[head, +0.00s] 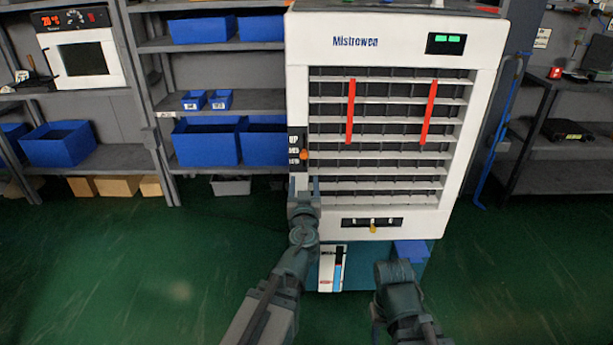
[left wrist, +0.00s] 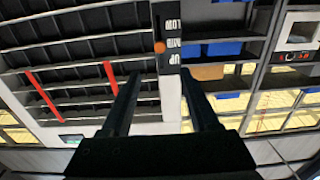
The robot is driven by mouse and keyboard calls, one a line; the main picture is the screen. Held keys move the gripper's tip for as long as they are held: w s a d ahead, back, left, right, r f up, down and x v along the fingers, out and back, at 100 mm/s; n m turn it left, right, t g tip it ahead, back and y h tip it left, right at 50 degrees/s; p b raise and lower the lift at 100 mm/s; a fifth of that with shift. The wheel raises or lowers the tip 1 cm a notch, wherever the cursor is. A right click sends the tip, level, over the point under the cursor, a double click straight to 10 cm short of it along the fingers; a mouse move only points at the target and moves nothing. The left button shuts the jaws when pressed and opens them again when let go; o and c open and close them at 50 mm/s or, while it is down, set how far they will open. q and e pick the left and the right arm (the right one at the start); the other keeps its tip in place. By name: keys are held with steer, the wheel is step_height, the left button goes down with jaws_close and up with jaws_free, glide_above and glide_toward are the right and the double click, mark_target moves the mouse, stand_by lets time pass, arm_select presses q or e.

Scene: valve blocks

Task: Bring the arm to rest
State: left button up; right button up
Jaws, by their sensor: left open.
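My left gripper (head: 303,186) is just below the black selector panel (head: 294,150) on the left edge of the white Mistrowen cabinet (head: 470,110). In the left wrist view my left gripper (left wrist: 160,76) has its two dark fingers spread, with nothing held between them. An orange knob (left wrist: 159,47) shows beyond the fingertips, beside the labels LOW, MID and UP. It also shows in the head view (head: 304,154), apart from the gripper. Part of my right arm is low in the head view, right of centre; its gripper fingers do not show.
The cabinet has several shelf rows, two red vertical bars (head: 350,111) and a green-lit display (head: 446,43). Racks with blue bins (head: 206,142) stand at left. A blue hand truck (head: 500,130) stands at right. The green floor is open on both sides.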

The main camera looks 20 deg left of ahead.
arm_select(q)
steer(key=shift+s, duration=0.3)
steer(key=s+d+m+g+h+p, duration=0.1)
steer(key=s+d+m+g+p, duration=0.1)
steer(key=s+d+g+p, duration=0.3)
steer(key=s+d+r+m+g+h+p, duration=0.1)
steer(key=s+d+g+p, duration=0.4)
steer(key=s+p, duration=0.5)
steer(key=s+d+m+g+h+p, duration=0.1)
steer(key=s+d+m+g+p, duration=0.3)
steer(key=s+g+p, duration=0.3)
steer(key=shift+s+d+r+g+h+p, duration=0.15)
steer(key=shift+s+d+g+h+p, duration=0.2)
steer(key=shift+s+d+p, duration=0.55)
